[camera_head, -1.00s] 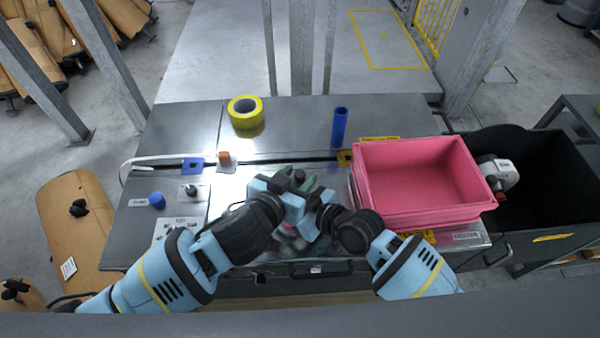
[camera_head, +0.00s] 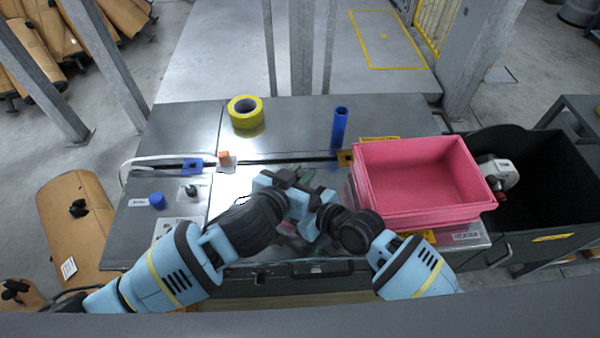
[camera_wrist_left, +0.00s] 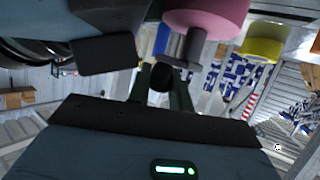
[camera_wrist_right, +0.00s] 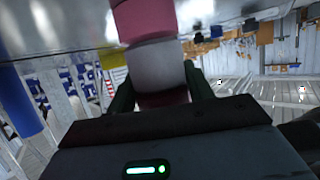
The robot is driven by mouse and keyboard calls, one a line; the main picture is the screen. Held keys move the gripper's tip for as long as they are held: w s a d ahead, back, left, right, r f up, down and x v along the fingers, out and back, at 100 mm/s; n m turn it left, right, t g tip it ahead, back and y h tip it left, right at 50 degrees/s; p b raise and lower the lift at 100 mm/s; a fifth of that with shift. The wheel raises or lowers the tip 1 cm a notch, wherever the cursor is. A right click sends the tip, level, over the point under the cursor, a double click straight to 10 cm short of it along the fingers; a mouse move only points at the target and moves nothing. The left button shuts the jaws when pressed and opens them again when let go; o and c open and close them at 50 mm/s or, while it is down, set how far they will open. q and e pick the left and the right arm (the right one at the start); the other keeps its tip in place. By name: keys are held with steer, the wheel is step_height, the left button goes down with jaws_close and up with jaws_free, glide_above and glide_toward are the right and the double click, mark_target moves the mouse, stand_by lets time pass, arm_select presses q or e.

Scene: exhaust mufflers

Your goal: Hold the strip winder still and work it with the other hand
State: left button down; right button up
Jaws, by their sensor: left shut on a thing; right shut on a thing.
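The strip winder shows in the left wrist view as a pink drum (camera_wrist_left: 207,18) with a grey crank and a dark round knob (camera_wrist_left: 161,76). My left gripper (camera_wrist_left: 162,80) has its fingers closed about this knob. In the right wrist view the winder's pale grey handle (camera_wrist_right: 157,68), dark red at its near end, lies between the closed fingers of my right gripper (camera_wrist_right: 160,92); its pink part (camera_wrist_right: 143,18) extends beyond. In the head view my left gripper (camera_head: 292,180) and the right one meet over the bench, hiding most of the winder.
A pink bin (camera_head: 425,180) stands close on the right, with a black container (camera_head: 540,165) beyond it. A blue tube (camera_head: 339,128) and a yellow tape roll (camera_head: 245,113) stand at the back. A white strip (camera_head: 150,161) and blue block (camera_head: 193,165) lie left.

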arm_select(q)
steer(key=shift+s+d+m+g+h, duration=0.1)
steer(key=shift+s+m+g+h, duration=0.05)
steer(key=shift+m+g+h, duration=0.45)
steer(key=shift+s+m+g+h, duration=0.15)
steer(key=shift+m+g+h, duration=0.35)
steer(key=shift+m, duration=0.2)
steer(key=m+g+h, duration=0.1)
steer(key=s+m+g+h, duration=0.1)
steer(key=m+g, duration=0.1)
steer(key=shift+d+m+h, duration=0.2)
steer(key=shift+m+h, duration=0.1)
steer(key=shift+h, duration=0.1)
steer(key=shift+a, duration=0.1)
steer(key=c, duration=1.3)
jaws_free()
steer(key=shift+s, duration=0.15)
